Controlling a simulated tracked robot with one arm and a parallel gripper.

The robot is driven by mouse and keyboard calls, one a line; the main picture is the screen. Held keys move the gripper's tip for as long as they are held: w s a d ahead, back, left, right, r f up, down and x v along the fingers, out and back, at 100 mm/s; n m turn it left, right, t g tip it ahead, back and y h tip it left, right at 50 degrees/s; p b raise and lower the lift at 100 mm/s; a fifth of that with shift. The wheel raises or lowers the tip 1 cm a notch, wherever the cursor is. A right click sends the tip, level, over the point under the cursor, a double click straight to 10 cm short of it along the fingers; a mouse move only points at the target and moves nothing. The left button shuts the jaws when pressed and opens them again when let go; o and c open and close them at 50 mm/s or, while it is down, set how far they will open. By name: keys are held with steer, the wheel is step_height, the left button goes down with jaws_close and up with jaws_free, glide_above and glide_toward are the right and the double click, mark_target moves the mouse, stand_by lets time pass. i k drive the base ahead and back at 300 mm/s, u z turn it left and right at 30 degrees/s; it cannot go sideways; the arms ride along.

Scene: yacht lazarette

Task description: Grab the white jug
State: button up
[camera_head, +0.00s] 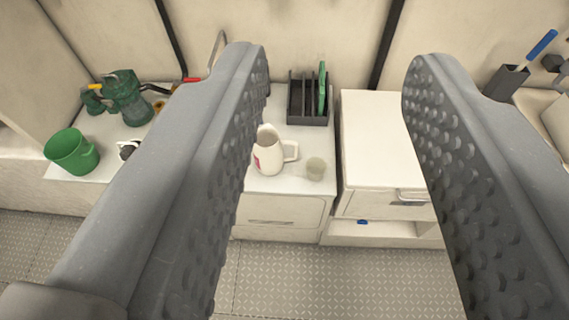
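The white jug (268,154) stands upright on the white counter. Its handle points right, and a red mark shows low on its left side. My gripper (335,60) is open and empty, its two grey studded fingers wide apart. The jug appears between the fingers in the picture, close to the left finger, and it lies well beyond them. The left finger covers part of the counter just left of the jug.
A dark rack (308,118) with a green board is behind. A green bucket (71,152) and dark green containers (126,98) are at left. A white cabinet (378,150) stands right. The floor (300,280) in front is clear.

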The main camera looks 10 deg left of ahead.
mark_target(268, 151)
steer(key=u, duration=0.15)
steer(key=i, duration=0.9)
steer(key=z, duration=0.05)
